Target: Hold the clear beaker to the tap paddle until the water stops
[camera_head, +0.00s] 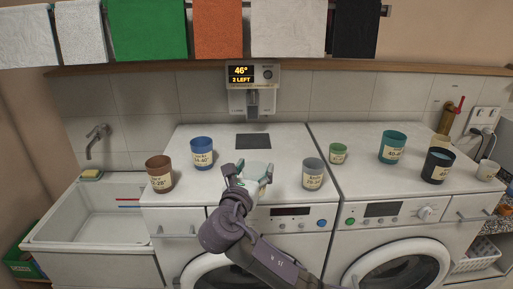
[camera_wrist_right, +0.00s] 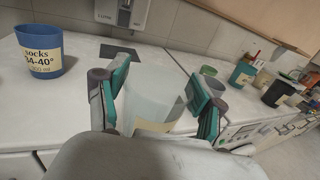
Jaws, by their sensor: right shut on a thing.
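The clear beaker (camera_head: 257,170) is in my right gripper (camera_head: 248,178), above the front of the left washing machine. In the right wrist view the translucent beaker (camera_wrist_right: 152,108) stands between the two teal-padded fingers, with a pale label low on it. The wall dispenser (camera_head: 253,77) has a display reading 46° and 2 LEFT. Its tap paddle (camera_head: 252,104) hangs below, above a dark square pad (camera_head: 253,141). The beaker is nearer to me than the pad and apart from the paddle. No running water is visible. My left gripper is not in view.
A brown cup (camera_head: 159,174) and blue cup (camera_head: 202,153) stand left of the beaker; a grey cup (camera_head: 313,174) stands close on its right. Green, teal and black cups stand farther right. A sink (camera_head: 95,245) is at left. The machine top around the dark pad is clear.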

